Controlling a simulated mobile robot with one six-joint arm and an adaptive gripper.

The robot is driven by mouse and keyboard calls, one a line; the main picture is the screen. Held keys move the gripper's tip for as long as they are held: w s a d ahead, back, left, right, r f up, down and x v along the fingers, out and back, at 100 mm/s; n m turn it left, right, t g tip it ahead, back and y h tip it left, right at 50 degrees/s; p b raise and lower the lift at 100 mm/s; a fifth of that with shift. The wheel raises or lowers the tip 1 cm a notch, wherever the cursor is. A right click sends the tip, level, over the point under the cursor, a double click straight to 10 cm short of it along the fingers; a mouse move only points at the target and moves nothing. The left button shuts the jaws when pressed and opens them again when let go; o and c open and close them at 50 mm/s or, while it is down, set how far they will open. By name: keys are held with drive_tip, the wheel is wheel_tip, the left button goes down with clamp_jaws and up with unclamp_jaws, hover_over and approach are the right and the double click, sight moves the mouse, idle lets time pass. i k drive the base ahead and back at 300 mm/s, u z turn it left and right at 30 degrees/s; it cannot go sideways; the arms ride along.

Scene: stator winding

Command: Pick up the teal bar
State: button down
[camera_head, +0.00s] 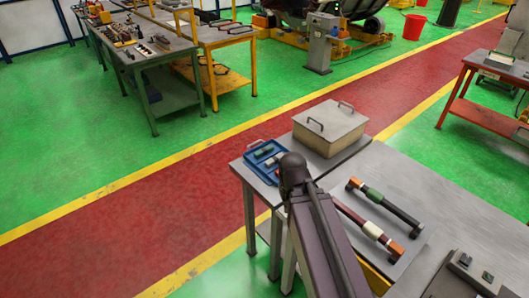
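No bar stands out clearly as teal. Two small dark green pieces lie in a blue tray (252,160) on the near table, an upper piece (263,150) and a lower piece (275,157); their exact shape is too small to tell. A dark bar with a green band (374,195) and an orange end lies on a grey plate to the right. My arm rises in front of the table, its dark joint beside the tray and covering part of it. My gripper is not in view.
A lidded box (330,128) with handles stands behind the tray. A dark red bar with a white band (372,230) lies beside the green-banded bar. The tabletop right of the plate is mostly clear.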

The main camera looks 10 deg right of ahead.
sight(268, 149)
drive_tip(key=k, duration=1.35)
drive_tip(key=u, duration=0.4)
drive_tip(key=i, duration=1.9)
drive_tip(key=z, duration=0.6)
